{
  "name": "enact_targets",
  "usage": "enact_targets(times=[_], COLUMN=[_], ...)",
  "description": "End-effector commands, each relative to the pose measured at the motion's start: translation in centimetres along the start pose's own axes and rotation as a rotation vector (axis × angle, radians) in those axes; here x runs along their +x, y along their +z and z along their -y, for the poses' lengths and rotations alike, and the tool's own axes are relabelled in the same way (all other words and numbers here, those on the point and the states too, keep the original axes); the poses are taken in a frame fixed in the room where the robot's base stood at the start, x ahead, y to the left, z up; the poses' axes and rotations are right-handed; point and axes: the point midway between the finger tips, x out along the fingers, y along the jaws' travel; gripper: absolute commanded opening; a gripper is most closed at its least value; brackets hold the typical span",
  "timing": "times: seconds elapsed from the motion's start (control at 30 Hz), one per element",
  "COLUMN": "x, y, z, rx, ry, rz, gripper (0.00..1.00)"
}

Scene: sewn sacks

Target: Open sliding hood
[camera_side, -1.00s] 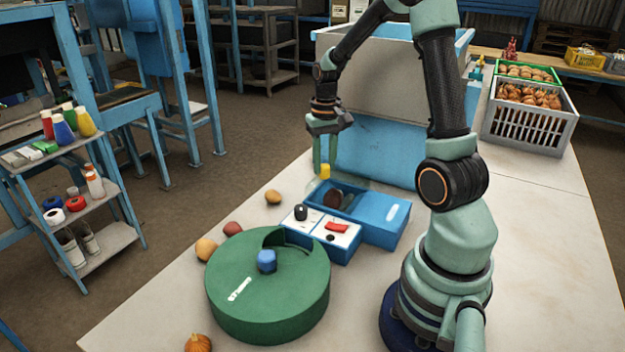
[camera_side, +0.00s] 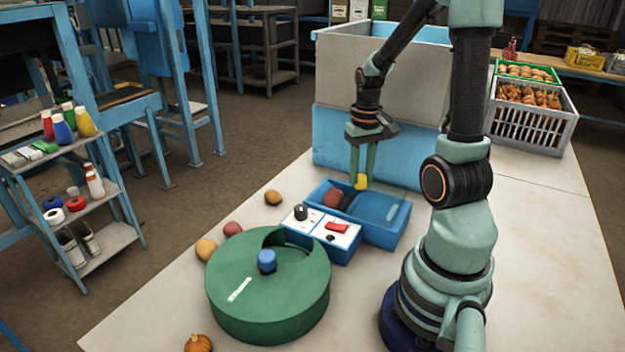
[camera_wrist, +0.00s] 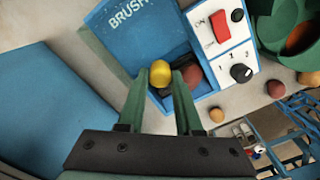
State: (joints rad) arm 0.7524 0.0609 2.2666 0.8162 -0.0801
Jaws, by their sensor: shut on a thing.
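A blue brush box (camera_side: 383,235) lies on the table; its top lettered BRUSH shows in the wrist view (camera_wrist: 128,42). Its sliding hood looks see-through, over the right part of the box, and its edges are hard to make out. A yellow knob (camera_side: 361,182) sits on the hood's left side. My gripper (camera_side: 362,172) points down with its green fingers shut on the knob. In the wrist view the knob (camera_wrist: 160,75) is between the fingertips. The left end of the box looks uncovered, and a reddish-brown round thing (camera_side: 332,197) lies inside it.
A white switch panel (camera_side: 322,228) with a red switch and black knob adjoins the box. A round green drum (camera_side: 268,290) with a blue knob stands in front. Several vegetables lie to the left. A large grey-and-blue bin (camera_side: 375,100) stands close behind.

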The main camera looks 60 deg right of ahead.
Motion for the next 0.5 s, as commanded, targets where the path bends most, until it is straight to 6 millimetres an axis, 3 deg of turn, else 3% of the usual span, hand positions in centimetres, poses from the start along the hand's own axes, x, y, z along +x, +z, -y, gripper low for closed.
enact_targets(times=[0.4,0.43,0.5], x=[-0.21,-0.21,-0.17], y=[0.37,0.38,0.41], z=[-0.47,-0.46,-0.46], rx=[-0.002,-0.002,-0.002], ry=[0.001,0.001,0.001], rz=[-0.009,-0.009,-0.008], gripper=[0.0,0.45,0.64])
